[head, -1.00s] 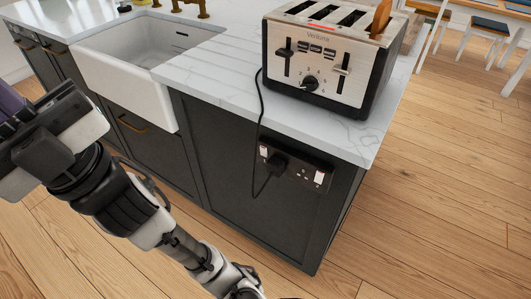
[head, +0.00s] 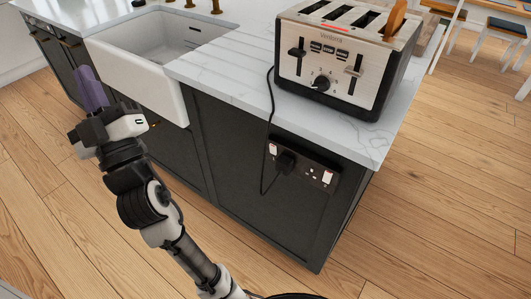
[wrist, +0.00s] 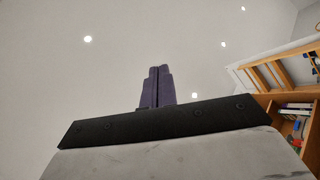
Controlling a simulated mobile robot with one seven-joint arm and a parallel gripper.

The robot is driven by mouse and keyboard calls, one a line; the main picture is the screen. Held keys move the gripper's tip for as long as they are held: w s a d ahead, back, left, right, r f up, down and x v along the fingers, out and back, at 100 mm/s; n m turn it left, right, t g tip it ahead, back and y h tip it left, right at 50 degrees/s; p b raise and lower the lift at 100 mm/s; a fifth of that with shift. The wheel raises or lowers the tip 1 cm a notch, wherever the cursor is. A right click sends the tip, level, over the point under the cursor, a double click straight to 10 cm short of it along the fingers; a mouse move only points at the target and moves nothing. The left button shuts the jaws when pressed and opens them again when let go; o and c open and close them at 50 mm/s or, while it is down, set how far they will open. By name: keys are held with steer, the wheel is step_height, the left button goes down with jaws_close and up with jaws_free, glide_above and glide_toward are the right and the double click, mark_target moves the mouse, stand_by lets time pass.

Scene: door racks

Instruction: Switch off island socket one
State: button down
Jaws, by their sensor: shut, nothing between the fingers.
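A dark double socket (head: 303,166) is set in the end panel of the island. A black plug (head: 285,161) sits in its left outlet, and a white rocker switch (head: 273,149) shows at its upper left. Another white switch (head: 327,177) is at its right end. I cannot tell which position the switches are in. My gripper (head: 88,87) has purple fingers, shut and empty, pointing up in front of the island's sink side, well left of the socket. The fingers (wrist: 157,86) also show pressed together in the wrist view, against the ceiling.
A toaster (head: 345,62) with bread in a slot stands on the white worktop (head: 225,68), its black cord (head: 268,120) hanging to the plug. A white sink (head: 140,55) is at the left. The wooden floor (head: 420,200) right of the island is clear.

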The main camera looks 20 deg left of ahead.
steer(key=w+d+f+m+t+h, duration=0.1)
steer(key=w+f+h, duration=0.2)
steer(key=f+h, duration=0.3)
steer(key=w+d+f+m+t+h+p, duration=0.1)
steer(key=w+f+h, duration=0.3)
steer(key=f, duration=0.3)
steer(key=w+d+f+t+h, duration=0.1)
steer(key=w+d+f+h, duration=0.15)
steer(key=f+h, duration=0.35)
steer(key=s+d+f+g+h+p, duration=0.1)
steer(key=s+d+f+h, duration=0.1)
steer(key=d+f+h, duration=0.9)
step_height(320, 180, down, 2)
steer(key=shift+d+f+m, duration=0.15)
steer(key=shift+d+m, duration=0.25)
steer(key=shift+d, duration=0.85)
steer(key=p, duration=0.5)
glide_toward(272, 148)
steer(key=x, duration=0.6)
steer(key=shift+w+d, duration=0.1)
steer(key=shift+w, duration=0.35)
